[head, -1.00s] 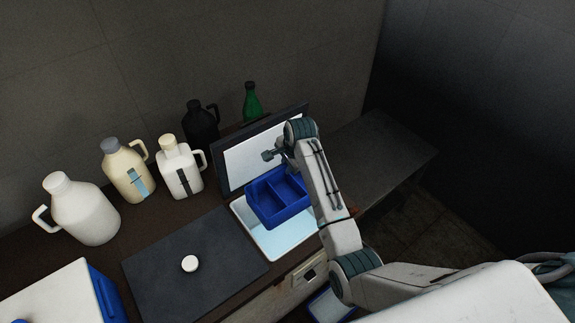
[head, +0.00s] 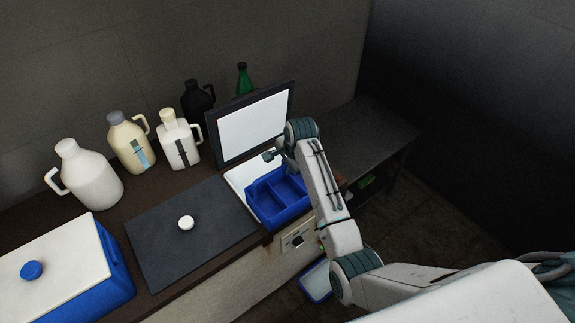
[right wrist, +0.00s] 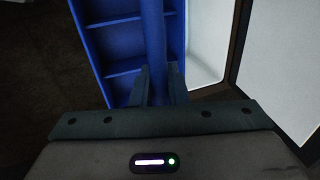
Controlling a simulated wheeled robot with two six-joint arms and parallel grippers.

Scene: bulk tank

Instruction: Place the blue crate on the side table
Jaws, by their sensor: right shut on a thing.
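The blue crate (head: 279,210) is an open box with inner dividers. In the head view it appears over the right end of the tank counter, covering part of the white open basin (head: 240,176). My right gripper (head: 274,158) is shut on the crate's wall at its far side; the wrist view shows the two fingers (right wrist: 158,88) closed around a blue wall (right wrist: 152,40). The crate looks roughly level. The side table (head: 372,138) is a dark grey surface to the right, partly behind my right arm. My left gripper is not in view.
A raised lid (head: 252,124) stands behind the basin. A dark closed lid (head: 195,240) with a white knob and a blue cooler (head: 118,275) lie left. Several jugs and a green bottle (head: 243,80) line the back. The visible side table top looks clear.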

